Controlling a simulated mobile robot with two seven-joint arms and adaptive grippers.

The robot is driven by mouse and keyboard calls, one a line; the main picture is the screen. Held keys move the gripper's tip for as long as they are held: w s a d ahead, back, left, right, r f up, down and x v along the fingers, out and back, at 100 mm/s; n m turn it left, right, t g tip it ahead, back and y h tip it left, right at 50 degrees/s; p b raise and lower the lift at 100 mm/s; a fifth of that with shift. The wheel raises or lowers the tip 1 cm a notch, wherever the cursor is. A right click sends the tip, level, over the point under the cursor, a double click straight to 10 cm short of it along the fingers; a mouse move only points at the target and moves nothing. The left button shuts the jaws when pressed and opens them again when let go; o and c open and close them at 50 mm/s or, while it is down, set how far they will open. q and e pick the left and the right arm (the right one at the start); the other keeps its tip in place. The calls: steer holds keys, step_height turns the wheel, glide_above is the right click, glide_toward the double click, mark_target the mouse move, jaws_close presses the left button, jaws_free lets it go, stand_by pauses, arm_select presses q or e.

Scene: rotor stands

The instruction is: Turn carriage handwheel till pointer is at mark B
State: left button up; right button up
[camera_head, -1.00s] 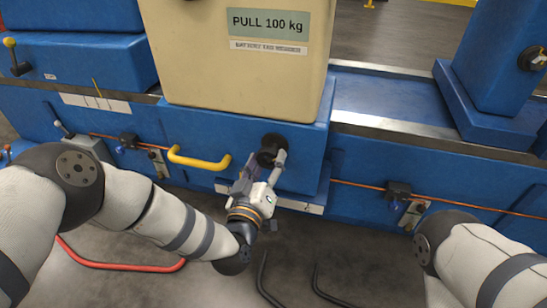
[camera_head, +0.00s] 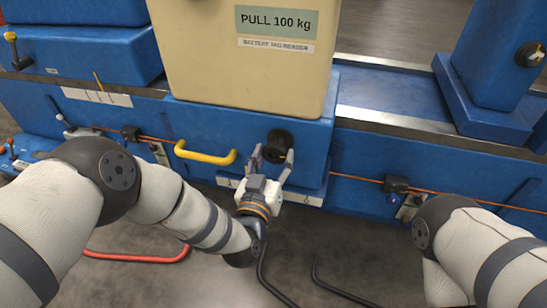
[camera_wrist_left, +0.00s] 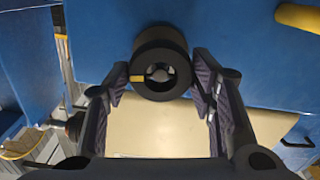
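The carriage handwheel, a black round knob (camera_head: 279,143), sits on the blue front of the carriage below a beige box. In the left wrist view it (camera_wrist_left: 160,62) has a dark hub and a small yellow mark at its left. My left gripper (camera_head: 272,157) is open, with one finger on each side of the handwheel and gaps visible in the left wrist view (camera_wrist_left: 160,78). A white plate (camera_head: 300,195) on the bed under the carriage carries small marks, too small to read. The gripper partly hides it. I cannot make out the pointer there. My right gripper is out of view.
A yellow bar handle (camera_head: 205,154) sticks out left of the handwheel. The beige box (camera_head: 240,75) rises above. A blue column (camera_head: 498,75) stands on the bed to the right, with bare rail between. An orange cable (camera_head: 350,178) runs along the bed.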

mark_target(275, 156)
arm_select(q)
steer(key=o, duration=0.4)
steer(key=p+v, duration=0.2)
steer(key=shift+s+a+r, duration=0.1)
steer(key=shift+s+r, duration=0.15)
steer(key=shift+s+a+f+p, duration=0.15)
steer(key=shift+s+p, duration=0.15)
steer(key=shift+s, duration=0.15)
steer(key=shift+f, duration=0.1)
